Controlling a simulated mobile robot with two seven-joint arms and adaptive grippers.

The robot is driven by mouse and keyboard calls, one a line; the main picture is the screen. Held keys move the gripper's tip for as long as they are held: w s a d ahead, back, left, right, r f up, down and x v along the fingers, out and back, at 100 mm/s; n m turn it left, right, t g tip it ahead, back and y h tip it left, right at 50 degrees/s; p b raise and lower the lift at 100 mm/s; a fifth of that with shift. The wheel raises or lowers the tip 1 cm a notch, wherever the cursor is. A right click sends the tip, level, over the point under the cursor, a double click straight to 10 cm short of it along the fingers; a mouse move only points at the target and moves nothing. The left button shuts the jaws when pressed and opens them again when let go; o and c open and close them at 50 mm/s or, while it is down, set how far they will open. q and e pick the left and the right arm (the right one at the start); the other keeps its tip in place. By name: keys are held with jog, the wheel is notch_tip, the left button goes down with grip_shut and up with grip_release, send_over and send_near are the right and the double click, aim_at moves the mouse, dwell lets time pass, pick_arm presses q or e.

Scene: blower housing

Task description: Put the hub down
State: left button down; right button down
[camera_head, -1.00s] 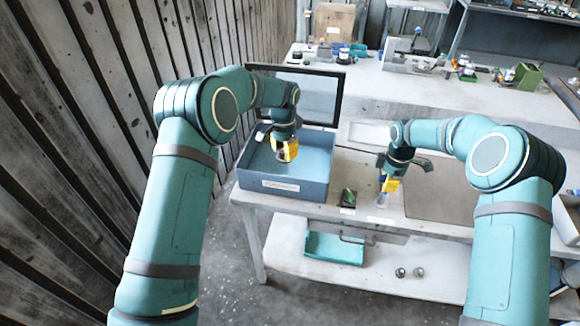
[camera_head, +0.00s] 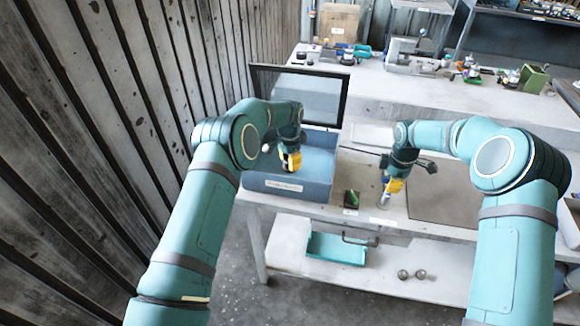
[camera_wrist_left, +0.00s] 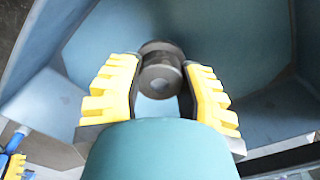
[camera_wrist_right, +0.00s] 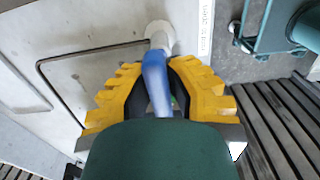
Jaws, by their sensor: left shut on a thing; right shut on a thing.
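The hub (camera_wrist_left: 160,72) is a dark round piece with a hole in its face, seen in the left wrist view. My left gripper (camera_head: 291,160) is shut on it, with a yellow finger on each side. They are inside or just over the blue open box (camera_head: 258,183); I cannot tell whether the hub touches the box floor. The hub is hard to see in the head view. My right gripper (camera_head: 392,188) is shut on a blue-handled tool (camera_wrist_right: 155,80) with a pale round end, held upright over the table front.
A dark framed panel (camera_head: 318,98) stands up behind the box. A small black and green item (camera_head: 351,199) lies between the box and my right gripper. A grey mat (camera_head: 445,205) lies right of it. A teal tray (camera_head: 337,249) and two balls are on the lower shelf.

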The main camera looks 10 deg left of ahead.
pick_arm(q)
jog(key=shift+f, duration=1.35)
jog(key=c, duration=0.6)
grip_release()
jog(key=shift+f, duration=0.15)
notch_tip(320, 180, up, 12)
jog(key=shift+r, duration=0.2)
